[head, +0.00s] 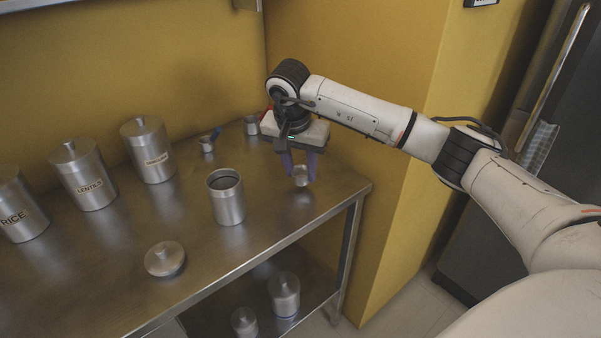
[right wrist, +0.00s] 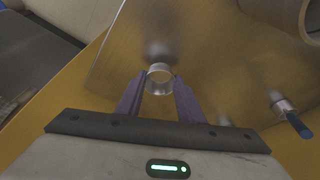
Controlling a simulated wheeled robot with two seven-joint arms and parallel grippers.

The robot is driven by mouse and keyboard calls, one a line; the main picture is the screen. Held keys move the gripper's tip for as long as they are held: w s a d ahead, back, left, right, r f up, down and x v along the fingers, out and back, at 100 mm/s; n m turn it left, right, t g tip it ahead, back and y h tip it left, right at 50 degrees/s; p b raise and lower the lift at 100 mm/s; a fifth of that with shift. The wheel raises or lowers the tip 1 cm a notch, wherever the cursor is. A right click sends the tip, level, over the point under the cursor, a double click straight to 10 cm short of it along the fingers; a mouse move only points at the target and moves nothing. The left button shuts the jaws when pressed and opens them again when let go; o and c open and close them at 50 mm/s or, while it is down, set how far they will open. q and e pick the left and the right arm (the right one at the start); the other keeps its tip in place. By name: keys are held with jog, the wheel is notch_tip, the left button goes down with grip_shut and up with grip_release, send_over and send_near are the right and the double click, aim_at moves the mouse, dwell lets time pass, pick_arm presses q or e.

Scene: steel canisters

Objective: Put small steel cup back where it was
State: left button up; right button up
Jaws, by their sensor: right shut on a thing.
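The small steel cup (head: 301,176) is between the purple fingers of my right gripper (head: 298,168), near the right end of the steel table. The right wrist view also shows the cup (right wrist: 160,78) from above, with its round rim between the two fingertips of the right gripper (right wrist: 159,82). The right gripper is shut on it. I cannot tell whether the cup's base touches the table. My left gripper is in neither view.
The steel table (head: 110,262) holds an open canister (head: 227,200), a loose lid (head: 164,259) and labelled canisters, including LENTILS (head: 84,178). Lidded canisters (head: 284,295) stand on the lower shelf.

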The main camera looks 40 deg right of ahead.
jog(key=shift+f, duration=0.65)
jog(key=shift+f, duration=0.15)
jog(key=o, duration=1.1)
jog(key=shift+c, duration=0.2)
jog(key=v, duration=1.2)
